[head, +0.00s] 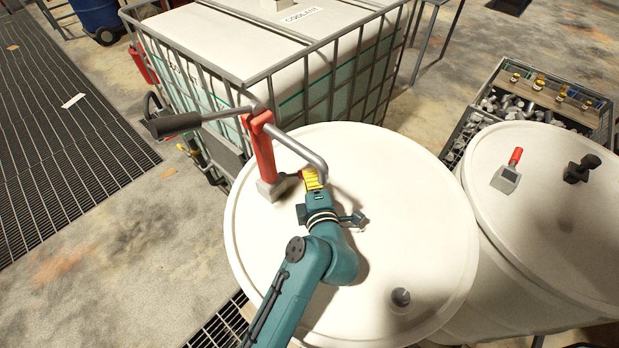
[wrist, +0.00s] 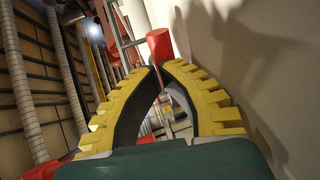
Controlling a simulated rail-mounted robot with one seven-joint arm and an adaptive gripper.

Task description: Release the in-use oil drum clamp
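The near white oil drum (head: 385,215) carries a red hand pump (head: 262,148) with a black-gripped crank and a bent grey spout (head: 305,155). A grey clamp block (head: 271,189) sits at the pump's foot, with a dark part reaching toward my gripper. My gripper (head: 312,176) is low over the drum lid, close to the spout and right of the clamp. In the wrist view its yellow, black-lined fingers (wrist: 161,66) curve together until the tips nearly meet. A red rounded part (wrist: 159,46) shows right at the tips; I cannot tell whether they touch it.
A caged coolant tank (head: 290,70) stands behind the drum. A second white drum (head: 545,225) on the right has a red-handled clamp (head: 507,175) and a black fitting (head: 581,168). A crate of parts (head: 535,95) lies behind it. Open floor is at the left.

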